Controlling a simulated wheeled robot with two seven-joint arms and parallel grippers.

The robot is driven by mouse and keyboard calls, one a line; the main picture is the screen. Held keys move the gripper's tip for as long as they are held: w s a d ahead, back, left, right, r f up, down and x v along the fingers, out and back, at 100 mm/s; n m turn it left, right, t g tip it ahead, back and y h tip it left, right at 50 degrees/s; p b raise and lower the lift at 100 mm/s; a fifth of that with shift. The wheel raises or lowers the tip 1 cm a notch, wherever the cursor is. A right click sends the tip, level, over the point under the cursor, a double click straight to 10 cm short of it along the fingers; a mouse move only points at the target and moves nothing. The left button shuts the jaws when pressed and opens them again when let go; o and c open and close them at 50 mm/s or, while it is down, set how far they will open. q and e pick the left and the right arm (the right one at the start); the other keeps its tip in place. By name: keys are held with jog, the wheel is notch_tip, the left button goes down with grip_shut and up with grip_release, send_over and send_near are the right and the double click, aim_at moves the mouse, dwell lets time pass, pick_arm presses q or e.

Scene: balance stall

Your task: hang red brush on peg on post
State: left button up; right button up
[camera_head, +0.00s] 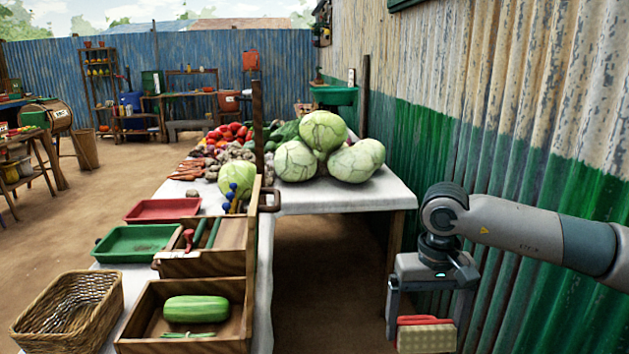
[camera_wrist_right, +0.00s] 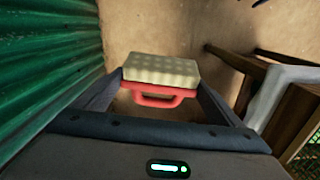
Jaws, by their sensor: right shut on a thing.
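The red brush (camera_head: 427,338) has a red back with a handle loop and a pale bristle block. My right gripper (camera_head: 426,318) is shut on it, at the lower right of the head view, beside the green wall. In the right wrist view the brush (camera_wrist_right: 160,72) sits between the two fingers, red handle toward the palm. A dark wooden post (camera_head: 258,125) stands at the table, left of the cabbages and well to the left of my right gripper. I cannot make out a peg on it clearly. My left gripper is not in view.
A table (camera_head: 345,196) holds cabbages (camera_head: 325,131) and vegetables. A red tray (camera_head: 163,210), green tray (camera_head: 138,243), wooden crate (camera_head: 252,290) and wicker basket (camera_head: 68,312) stand in front. The corrugated wall (camera_head: 500,160) is close on the right. Bare ground shows between crate and gripper.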

jog(key=r+p, duration=0.3)
jog(key=s+r+p, duration=0.1)
jog(key=r+p, duration=0.2)
jog(key=p, duration=0.1)
jog(key=s+r+p, duration=0.1)
jog(key=r+p, duration=0.1)
jog(key=p, duration=0.2)
jog(key=shift+s+r, duration=0.2)
jog(key=shift+r, duration=0.2)
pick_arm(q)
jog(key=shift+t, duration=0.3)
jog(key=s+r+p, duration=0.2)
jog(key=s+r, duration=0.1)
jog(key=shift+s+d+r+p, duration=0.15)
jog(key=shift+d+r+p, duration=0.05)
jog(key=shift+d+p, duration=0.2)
pick_arm(e)
jog(key=shift+s+r, duration=0.45)
jog(key=shift+r, duration=0.4)
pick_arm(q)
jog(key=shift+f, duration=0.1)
pick_arm(e)
jog(key=s+f, duration=0.3)
jog(key=s, duration=0.6)
jog(key=shift+s+f, duration=0.3)
